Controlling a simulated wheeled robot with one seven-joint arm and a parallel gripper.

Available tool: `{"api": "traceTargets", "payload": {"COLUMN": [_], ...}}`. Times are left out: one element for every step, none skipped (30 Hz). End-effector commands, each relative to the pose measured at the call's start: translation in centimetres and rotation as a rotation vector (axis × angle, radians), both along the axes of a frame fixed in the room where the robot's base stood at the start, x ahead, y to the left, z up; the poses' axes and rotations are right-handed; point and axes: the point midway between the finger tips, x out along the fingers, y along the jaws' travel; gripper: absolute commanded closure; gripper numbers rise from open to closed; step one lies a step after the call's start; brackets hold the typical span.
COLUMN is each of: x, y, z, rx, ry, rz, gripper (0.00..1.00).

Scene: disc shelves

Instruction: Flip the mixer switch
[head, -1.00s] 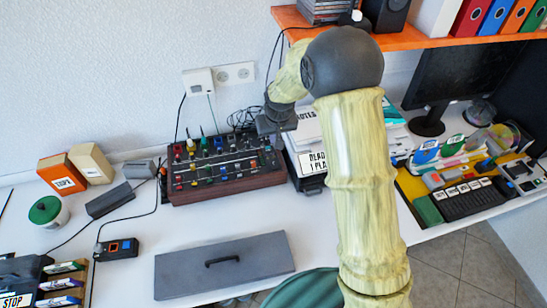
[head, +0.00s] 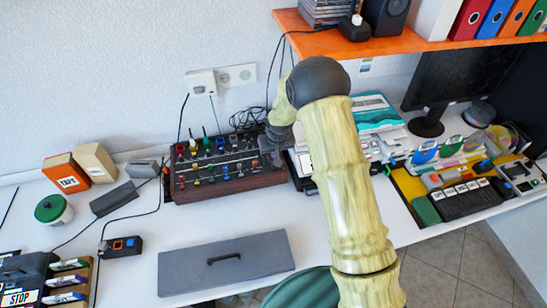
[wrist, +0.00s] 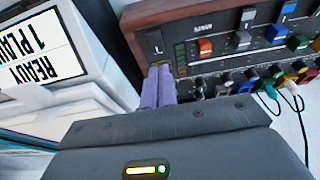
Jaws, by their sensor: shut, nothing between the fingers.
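The mixer (head: 230,187) is a dark console with wooden sides and rows of coloured knobs, standing against the wall in the head view. Its panel (wrist: 225,65) also shows in the wrist view, with a "MAIN" label, coloured slider caps and plugged cables. My gripper (head: 272,160) is over the mixer's right end. In the wrist view its two purple fingers (wrist: 159,70) are together and empty, with their tips at the panel's corner beside a small green level strip. A black piece with a white mark (wrist: 156,43), possibly the switch, lies just beyond the tips. I cannot tell if they touch it.
A white stack with a "READY 1 PLAYER" label (wrist: 40,50) stands close beside the mixer. Cables (wrist: 295,105) run from the panel's jacks. A grey lidded panel (head: 225,263) lies in front. An orange shelf (head: 440,44) hangs above right.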

Motion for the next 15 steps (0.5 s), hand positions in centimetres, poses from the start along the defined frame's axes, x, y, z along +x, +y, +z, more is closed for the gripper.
{"api": "traceTargets", "payload": {"x": [0.0, 0.0, 0.0, 0.0, 0.0, 0.1, 0.1, 0.1, 0.1, 0.1, 0.1, 0.1, 0.1, 0.1, 0.2], "y": [-0.1, -0.1, -0.1, -0.2, -0.2, -0.2, -0.3, -0.3, -0.3, -0.2, -0.2, -0.3, -0.3, -0.4, -0.6], "z": [-0.8, -1.2, -1.8, -2.2, -2.5, -2.9, -3.2, -3.4, -3.7, -3.8, -3.9, -3.9, -3.9, -4.0, -4.0], "rx": [-0.001, -0.001, -0.001, -0.001, -0.001, -0.001, -0.001, -0.001, -0.001, 0.0, 0.0, 0.0, 0.0, 0.0, 0.0], "ry": [0.003, 0.003, 0.003, 0.002, 0.002, 0.002, 0.001, 0.001, 0.0, 0.0, 0.0, -0.001, -0.001, -0.001, -0.001], "rz": [-0.001, -0.001, -0.002, -0.002, -0.003, -0.003, -0.004, -0.004, -0.004, -0.004, -0.004, -0.004, -0.005, -0.007, -0.009], "gripper": [1.0, 1.0, 1.0, 1.0, 1.0, 1.0, 1.0, 1.0, 1.0, 1.0, 1.0, 1.0, 1.0, 1.0, 1.0]}}
